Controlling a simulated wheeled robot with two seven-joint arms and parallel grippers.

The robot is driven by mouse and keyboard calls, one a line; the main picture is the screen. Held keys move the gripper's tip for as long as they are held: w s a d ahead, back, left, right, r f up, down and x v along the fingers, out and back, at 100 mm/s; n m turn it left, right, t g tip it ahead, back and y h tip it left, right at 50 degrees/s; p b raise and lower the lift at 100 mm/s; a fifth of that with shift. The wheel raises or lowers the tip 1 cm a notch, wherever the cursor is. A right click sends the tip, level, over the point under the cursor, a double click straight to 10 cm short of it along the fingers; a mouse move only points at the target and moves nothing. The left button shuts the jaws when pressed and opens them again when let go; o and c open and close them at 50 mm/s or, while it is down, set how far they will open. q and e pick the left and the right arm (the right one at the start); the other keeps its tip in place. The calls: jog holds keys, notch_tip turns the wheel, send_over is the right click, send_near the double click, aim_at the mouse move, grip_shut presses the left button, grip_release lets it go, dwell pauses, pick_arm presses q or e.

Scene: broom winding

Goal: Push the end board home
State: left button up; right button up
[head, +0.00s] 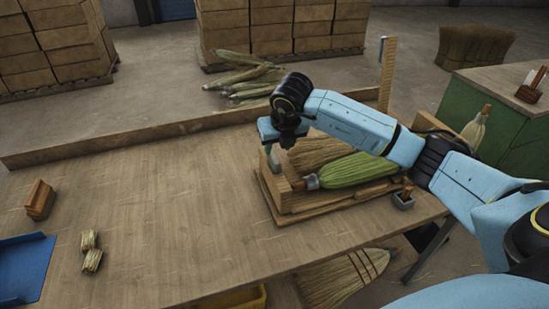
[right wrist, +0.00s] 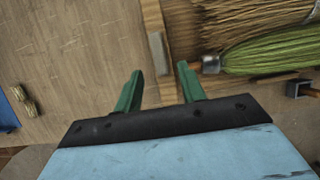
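The end board (head: 283,176) is a pale wooden piece standing at the left end of a wooden bed (head: 280,205). It shows in the right wrist view (right wrist: 154,18) as an upright strip, with a grey plate (right wrist: 159,52) on it. A green-bristled broom (head: 355,170) and tan bristles (head: 318,152) lie right of the board. My right gripper (head: 274,143) is over the board from above. In the wrist view its green fingers (right wrist: 160,69) are apart, one on either side of the board in the picture; contact cannot be told. My left gripper is not in view.
A small grey holder with a wooden block (head: 403,197) stands at the bed's right. A blue tray (head: 22,268), a wooden block (head: 40,199) and small straw bundles (head: 90,251) lie at left. The table (head: 150,200) between is clear. A low ledge (head: 130,136) runs along the back.

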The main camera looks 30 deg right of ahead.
aim_at(275, 157)
jog(key=x, duration=0.7)
jog(key=shift+w+f, duration=0.1)
jog(key=shift+f, duration=0.15)
grip_shut()
